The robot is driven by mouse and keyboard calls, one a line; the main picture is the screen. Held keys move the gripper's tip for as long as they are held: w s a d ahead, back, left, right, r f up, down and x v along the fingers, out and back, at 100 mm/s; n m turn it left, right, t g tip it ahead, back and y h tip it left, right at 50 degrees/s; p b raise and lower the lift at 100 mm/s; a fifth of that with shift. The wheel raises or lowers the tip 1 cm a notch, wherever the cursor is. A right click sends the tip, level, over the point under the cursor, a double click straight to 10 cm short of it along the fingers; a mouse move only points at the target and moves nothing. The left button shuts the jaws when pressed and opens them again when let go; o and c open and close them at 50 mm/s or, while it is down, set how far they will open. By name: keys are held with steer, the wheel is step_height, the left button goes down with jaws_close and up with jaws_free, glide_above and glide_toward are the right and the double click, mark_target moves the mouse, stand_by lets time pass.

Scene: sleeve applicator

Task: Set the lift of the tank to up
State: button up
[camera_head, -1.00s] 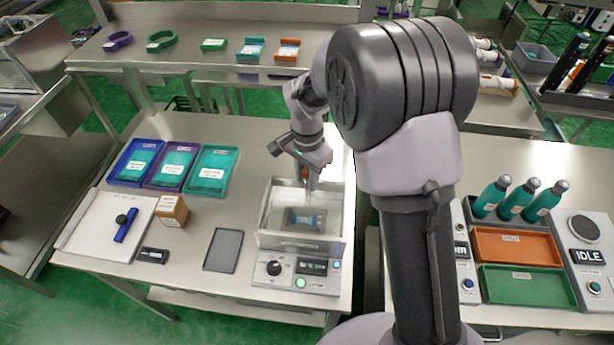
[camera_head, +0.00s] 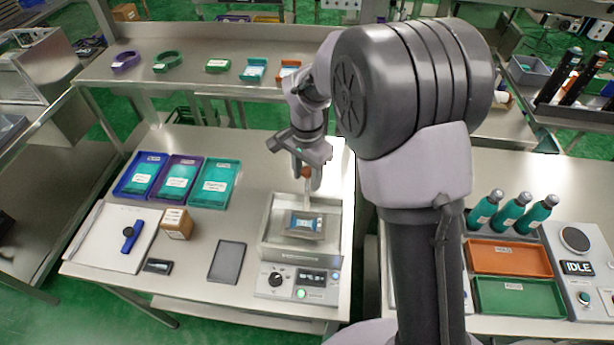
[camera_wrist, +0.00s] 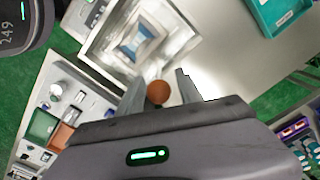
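The tank (camera_head: 267,242) is an open metal box at the front right of the left table. A platform (camera_head: 303,225) with a blue-and-white piece on it shows high inside the tank; the wrist view also shows the tank (camera_wrist: 107,42). A pale lift rod (camera_head: 307,195) rises from the tank to an orange-brown knob (camera_head: 306,173). My gripper (camera_head: 307,180) points down over the tank, with its fingers on both sides of the knob. In the wrist view, the knob (camera_wrist: 158,93) lies between the fingers, with a narrow gap beside the right finger. My gripper looks open around it.
A control panel (camera_head: 298,284) with a dial and green light is at the tank's front. A dark flat pad (camera_head: 227,262) and a brown box (camera_head: 175,223) lie to its left. Blue, purple and teal trays (camera_head: 215,185) stand behind. A shelf (camera_head: 190,83) runs along the back.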

stand_by(0.3)
step_height(320, 180, up, 17)
steer(key=p, duration=0.4)
steer(key=shift+r, duration=0.15)
steer(key=s+d+f+n+t+b, duration=0.1)
steer(key=s+d+f+t+b, duration=0.1)
steer(key=s+b, duration=0.3)
steer(key=s+d+f+n+t+y+b, duration=0.1)
steer(key=s+f+b, duration=0.4)
steer(key=s, duration=0.6)
steer(key=s+d+f+n+t+y+b, duration=0.1)
steer(key=s+d+f+n+t+b, duration=0.1)
steer(key=s+b, duration=0.4)
step_height(320, 180, down, 2)
steer(key=shift+s+d+n+t, duration=0.35)
steer(key=shift+s+d, duration=0.45)
steer(key=shift+s, duration=0.45)
steer(key=shift+w, duration=0.1)
